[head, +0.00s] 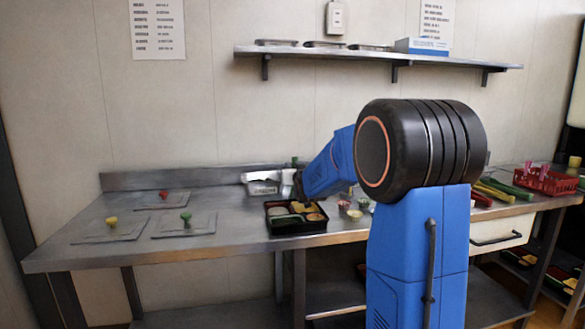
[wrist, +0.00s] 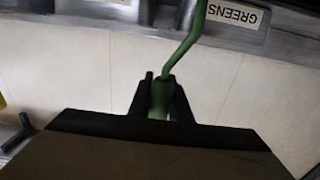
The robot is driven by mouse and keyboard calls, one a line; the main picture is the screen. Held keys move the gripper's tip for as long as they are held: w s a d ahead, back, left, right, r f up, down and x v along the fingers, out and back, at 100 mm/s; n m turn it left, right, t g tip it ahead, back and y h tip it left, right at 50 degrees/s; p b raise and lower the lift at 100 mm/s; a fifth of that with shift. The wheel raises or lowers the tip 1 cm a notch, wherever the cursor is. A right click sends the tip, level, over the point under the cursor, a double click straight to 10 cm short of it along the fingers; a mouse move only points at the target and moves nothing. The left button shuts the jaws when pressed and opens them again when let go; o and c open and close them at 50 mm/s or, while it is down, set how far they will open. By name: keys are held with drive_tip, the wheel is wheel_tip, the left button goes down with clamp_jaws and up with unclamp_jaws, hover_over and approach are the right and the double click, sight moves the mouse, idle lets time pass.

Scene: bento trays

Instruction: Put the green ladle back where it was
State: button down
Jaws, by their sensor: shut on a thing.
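The green ladle shows in the wrist view as a thin, bent green handle (wrist: 183,48) running up out of the top edge. My gripper (wrist: 161,95) is shut around the thick lower end of this handle. The ladle's bowl is out of sight in the wrist view. A grey metal edge with an upside-down "GREENS" label (wrist: 233,13) lies at the top, beside the handle. In the head view my gripper (head: 298,186) is small and partly hidden by my arm, above the back of the counter near a white-and-grey container (head: 262,187).
A black bento tray (head: 297,229) with filled compartments sits in front of my gripper. Square plates with a yellow (head: 111,222), a red (head: 163,195) and a green piece (head: 186,217) lie left. A red basket (head: 545,182) stands right. A wall shelf (head: 375,54) hangs above.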

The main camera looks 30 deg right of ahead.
drive_tip(key=c, duration=1.6)
unclamp_jaws()
drive_tip(key=shift+f, duration=0.1)
drive_tip(key=shift+c, duration=0.2)
drive_tip(key=shift+s, duration=0.25)
drive_tip(key=v, duration=0.7)
drive_tip(key=shift+a, duration=0.1)
